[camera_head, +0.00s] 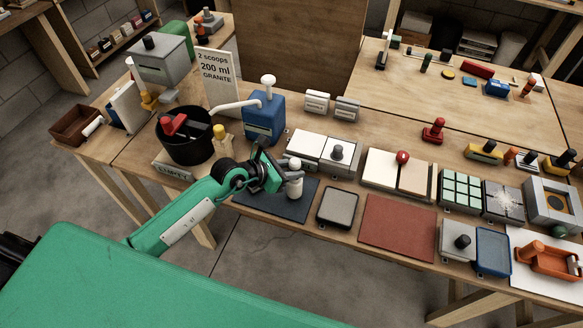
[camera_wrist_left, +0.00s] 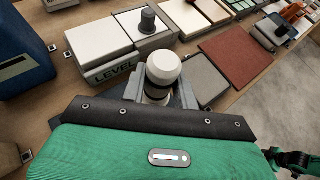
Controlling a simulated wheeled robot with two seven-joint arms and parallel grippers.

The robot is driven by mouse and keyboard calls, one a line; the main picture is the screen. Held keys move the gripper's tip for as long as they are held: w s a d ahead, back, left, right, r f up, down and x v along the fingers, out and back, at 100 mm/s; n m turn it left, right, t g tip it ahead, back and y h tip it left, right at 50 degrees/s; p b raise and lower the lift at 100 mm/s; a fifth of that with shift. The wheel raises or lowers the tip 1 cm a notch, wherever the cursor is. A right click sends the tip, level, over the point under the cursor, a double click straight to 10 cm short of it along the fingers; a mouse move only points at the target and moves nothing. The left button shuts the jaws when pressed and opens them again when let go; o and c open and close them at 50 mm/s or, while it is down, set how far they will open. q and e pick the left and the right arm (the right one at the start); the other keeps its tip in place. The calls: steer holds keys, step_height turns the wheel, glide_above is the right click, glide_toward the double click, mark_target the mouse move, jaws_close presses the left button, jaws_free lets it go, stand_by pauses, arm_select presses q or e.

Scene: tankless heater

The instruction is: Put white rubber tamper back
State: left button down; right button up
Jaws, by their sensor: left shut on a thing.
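The white rubber tamper (camera_head: 295,184) has a pale rounded top and stands roughly upright between the fingers of my left gripper (camera_head: 284,178). The gripper is shut on it over the dark mat (camera_head: 263,205). I cannot tell whether the tamper's base touches the mat. In the left wrist view the tamper (camera_wrist_left: 163,70) shows from above between the grey fingers, its lower part hidden by the gripper body.
Behind the tamper is a white box marked LEVEL (camera_wrist_left: 98,50) with a grey knobbed piece (camera_head: 338,152). A grey-topped tray (camera_head: 338,207) and a red-brown mat (camera_head: 397,225) lie to the right. A blue machine (camera_head: 265,117) and a black bucket (camera_head: 186,145) stand to the left.

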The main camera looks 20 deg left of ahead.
stand_by(0.3)
arm_select(q)
steer(key=shift+f+b, duration=0.4)
steer(key=shift+f, duration=0.1)
steer(key=c, duration=1)
jaws_free()
steer(key=shift+s+a+r, duration=0.15)
steer(key=shift+s+a, duration=0.25)
steer(key=b+v, duration=0.3)
steer(key=v, duration=0.9)
steer(key=shift+s+r, duration=0.25)
steer(key=shift+a, duration=0.15)
